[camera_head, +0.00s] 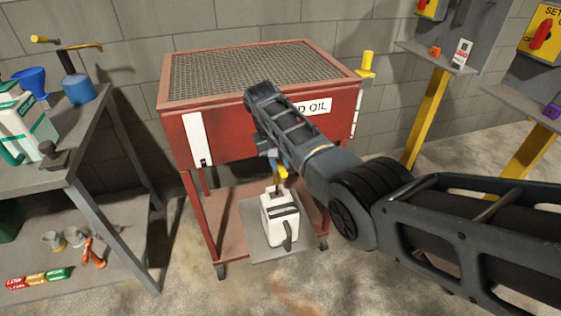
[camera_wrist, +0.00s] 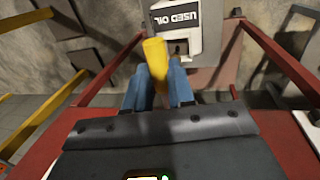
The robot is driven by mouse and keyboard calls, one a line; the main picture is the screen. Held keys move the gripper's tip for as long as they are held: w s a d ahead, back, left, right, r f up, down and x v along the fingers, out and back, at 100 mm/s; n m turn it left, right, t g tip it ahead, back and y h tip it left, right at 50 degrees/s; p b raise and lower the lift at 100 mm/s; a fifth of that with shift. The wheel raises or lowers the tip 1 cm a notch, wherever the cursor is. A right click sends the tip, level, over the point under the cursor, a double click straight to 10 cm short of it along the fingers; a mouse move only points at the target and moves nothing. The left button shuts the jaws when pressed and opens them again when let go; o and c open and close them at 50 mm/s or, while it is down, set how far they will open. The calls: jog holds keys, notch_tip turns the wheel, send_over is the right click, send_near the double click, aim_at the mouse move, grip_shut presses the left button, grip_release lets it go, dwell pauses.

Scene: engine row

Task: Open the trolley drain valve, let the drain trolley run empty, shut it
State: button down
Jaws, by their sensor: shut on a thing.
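The red drain trolley (camera_head: 185,140) with a mesh top stands in the middle of the head view. A pale upright strip (camera_head: 198,135), dark only at its foot, is on its front. My gripper (camera_head: 275,160) is at the trolley's front underside, shut on the yellow drain valve handle (camera_head: 282,174). In the wrist view the yellow handle (camera_wrist: 155,55) sticks up between the blue fingers. A white used oil can (camera_head: 280,217) stands below the valve and also shows in the wrist view (camera_wrist: 178,22). The valve body and any oil stream are hidden or too small to tell.
A grey bench (camera_head: 40,178) with bottles and a blue jug (camera_head: 78,88) stands at the left. Yellow-legged stands (camera_head: 425,115) with switch boxes are at the right.

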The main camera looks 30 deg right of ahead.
jog(key=shift+a, duration=0.1)
jog(key=c, duration=1.2)
grip_release()
jog(key=shift+c, duration=0.2)
notch_tip(320, 180, up, 8)
jog(key=a, duration=0.1)
jog(key=shift+w+a+f, duration=0.15)
jog(key=shift+w+a, duration=0.05)
jog(key=shift+a, duration=0.05)
